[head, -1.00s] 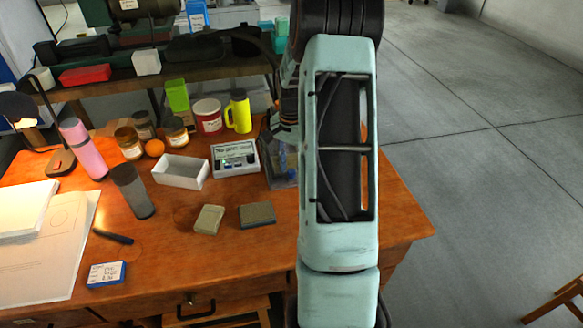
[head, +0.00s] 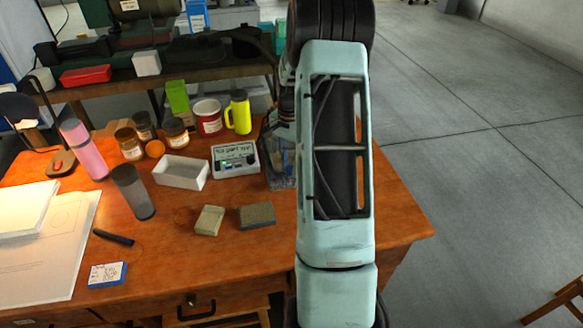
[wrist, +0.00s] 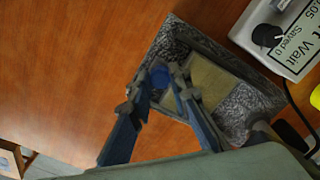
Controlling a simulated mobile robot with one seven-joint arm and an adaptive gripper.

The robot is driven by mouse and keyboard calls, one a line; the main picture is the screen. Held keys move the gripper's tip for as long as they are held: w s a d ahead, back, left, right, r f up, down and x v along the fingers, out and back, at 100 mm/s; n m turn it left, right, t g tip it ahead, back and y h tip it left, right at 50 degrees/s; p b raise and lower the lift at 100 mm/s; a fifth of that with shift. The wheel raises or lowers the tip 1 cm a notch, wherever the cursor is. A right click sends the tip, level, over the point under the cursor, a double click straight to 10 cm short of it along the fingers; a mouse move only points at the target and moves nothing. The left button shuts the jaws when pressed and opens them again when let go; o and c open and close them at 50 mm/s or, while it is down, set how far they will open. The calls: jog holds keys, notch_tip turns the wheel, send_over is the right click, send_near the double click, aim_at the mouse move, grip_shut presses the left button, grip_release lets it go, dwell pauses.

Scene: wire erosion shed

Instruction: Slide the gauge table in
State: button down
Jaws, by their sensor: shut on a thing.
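In the wrist view, a grey speckled piece (wrist: 187,38), which looks like the gauge, has a raised rim and a yellowish inner plate (wrist: 215,85). A small blue part (wrist: 158,79) sits at its near side, between my fingertips. My gripper (wrist: 157,86) is shut on this blue part. I cannot tell for sure which part is the sliding table. In the head view the speckled piece (head: 281,178) stands on the desk just left of my forearm, partly hidden by my arm and gripper.
A white labelled box with a knob (head: 235,160) stands close beside the speckled piece. A white open tray (head: 181,173), two small blocks (head: 257,215), a yellow bottle (head: 239,113) and several jars stand on the wooden desk (head: 165,245). Desk near the right edge is clear.

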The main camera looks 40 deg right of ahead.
jog(key=shift+w+d, duration=0.35)
jog(key=shift+w, duration=0.4)
jog(key=shift+w+d, duration=0.3)
jog(key=shift+w, duration=0.4)
jog(key=c, duration=1.8)
grip_release()
notch_tip(320, 180, up, 12)
jog(key=shift+c, duration=0.5)
